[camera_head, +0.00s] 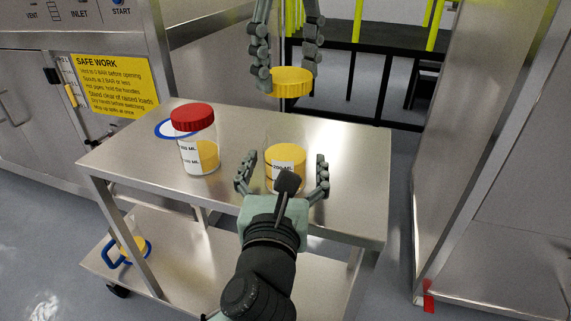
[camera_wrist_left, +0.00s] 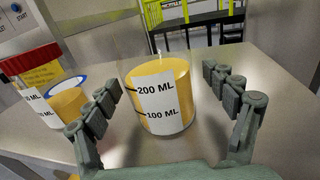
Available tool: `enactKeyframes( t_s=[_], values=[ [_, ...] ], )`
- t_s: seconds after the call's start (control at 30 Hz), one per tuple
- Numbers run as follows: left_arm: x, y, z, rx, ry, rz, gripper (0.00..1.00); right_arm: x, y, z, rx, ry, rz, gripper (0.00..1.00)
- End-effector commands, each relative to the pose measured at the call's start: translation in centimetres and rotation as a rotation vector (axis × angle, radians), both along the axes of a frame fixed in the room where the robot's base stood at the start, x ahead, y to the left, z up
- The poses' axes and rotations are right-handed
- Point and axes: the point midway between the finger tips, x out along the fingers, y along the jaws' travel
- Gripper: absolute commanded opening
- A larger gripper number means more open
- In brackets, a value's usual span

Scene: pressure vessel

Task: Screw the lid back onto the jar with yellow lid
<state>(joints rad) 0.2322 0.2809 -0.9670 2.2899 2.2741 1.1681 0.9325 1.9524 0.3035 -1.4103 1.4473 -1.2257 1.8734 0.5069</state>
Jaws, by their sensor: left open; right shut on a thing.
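The open jar (camera_head: 285,180) is clear, with yellow contents and a white measuring label. It stands upright on the metal cart top (camera_head: 350,160) and also shows in the left wrist view (camera_wrist_left: 160,100). My left gripper (camera_head: 284,168) is open, with its fingers on both sides of the jar; in the left wrist view gaps show between the fingers and the jar. My right gripper (camera_head: 289,74) comes down from the top of the head view and is shut on the yellow lid (camera_head: 292,83). The lid appears above the jar and apart from it.
A second jar (camera_head: 198,150) with a red lid (camera_head: 193,117) stands left of the open jar. The lower shelf (camera_head: 190,265) holds a blue-handled item (camera_head: 126,250). The cart top's right side is clear.

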Motion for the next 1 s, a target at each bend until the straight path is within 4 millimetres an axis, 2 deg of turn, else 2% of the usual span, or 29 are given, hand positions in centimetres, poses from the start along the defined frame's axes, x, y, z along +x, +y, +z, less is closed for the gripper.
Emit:
enactKeyframes(
  t_s=[0.17,0.43,1.0],
  values=[
    [0.88,-0.09,0.03,-0.001,0.0,0.0,0.85,0.0,0.0,0.01,0.0,0.0,0.0,0.4],
    [0.92,-0.09,0.02,-0.001,0.0,0.0,0.85,0.0,0.0,0.01,0.0,0.0,0.0,0.4],
    [0.89,-0.08,0.01,-0.001,0.001,0.0,0.14,0.0,0.0,0.01,0.0,0.0,0.0,0.4]
  ],
)
